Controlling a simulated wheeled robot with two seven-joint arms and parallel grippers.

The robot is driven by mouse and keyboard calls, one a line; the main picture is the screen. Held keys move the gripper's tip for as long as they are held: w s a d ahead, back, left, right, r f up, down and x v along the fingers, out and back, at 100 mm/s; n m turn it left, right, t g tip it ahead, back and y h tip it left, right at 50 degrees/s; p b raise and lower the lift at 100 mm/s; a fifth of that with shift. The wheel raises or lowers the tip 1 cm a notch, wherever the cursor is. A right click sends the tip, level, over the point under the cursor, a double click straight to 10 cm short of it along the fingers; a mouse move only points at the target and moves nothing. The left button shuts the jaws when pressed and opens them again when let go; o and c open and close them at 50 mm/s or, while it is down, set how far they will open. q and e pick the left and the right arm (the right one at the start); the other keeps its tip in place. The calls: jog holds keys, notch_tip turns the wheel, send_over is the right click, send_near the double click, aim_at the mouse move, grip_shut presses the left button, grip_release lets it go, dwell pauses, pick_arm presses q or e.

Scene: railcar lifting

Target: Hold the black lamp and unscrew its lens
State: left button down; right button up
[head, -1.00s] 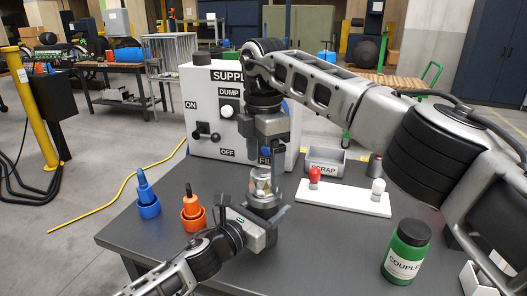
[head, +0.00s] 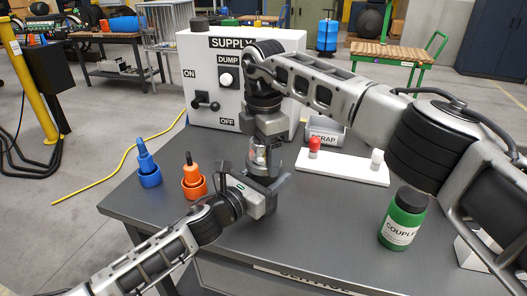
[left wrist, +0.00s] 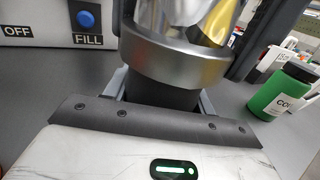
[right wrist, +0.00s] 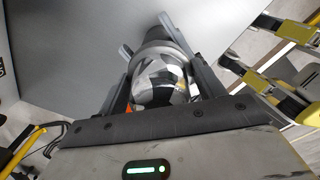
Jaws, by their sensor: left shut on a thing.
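The black lamp (left wrist: 165,92) stands upright above the table, its dark body between the fingers of my left gripper (head: 268,183), which is shut on it. The lamp's clear lens (right wrist: 160,88), with a grey collar ring (left wrist: 175,60), is on top; silver and gold show inside. My right gripper (head: 266,150) points down from above. Its fingers stand on both sides of the lens and look open, with narrow gaps in the right wrist view. In the head view the fingers partly hide the lens.
The white supply box (head: 225,75) stands close behind. A scrap bin (head: 325,130) and a white strip (head: 345,168) with a red and a white bulb are to the right, with a green bottle (head: 404,218). Blue (head: 149,172) and orange (head: 193,182) pieces stand left.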

jog(key=n, duration=1.8)
jog(key=shift+r, duration=0.1)
jog(key=n, duration=0.4)
jog(key=shift+n, duration=0.4)
jog(key=n, duration=0.9)
jog(key=shift+n, duration=0.4)
jog(key=n, duration=0.3)
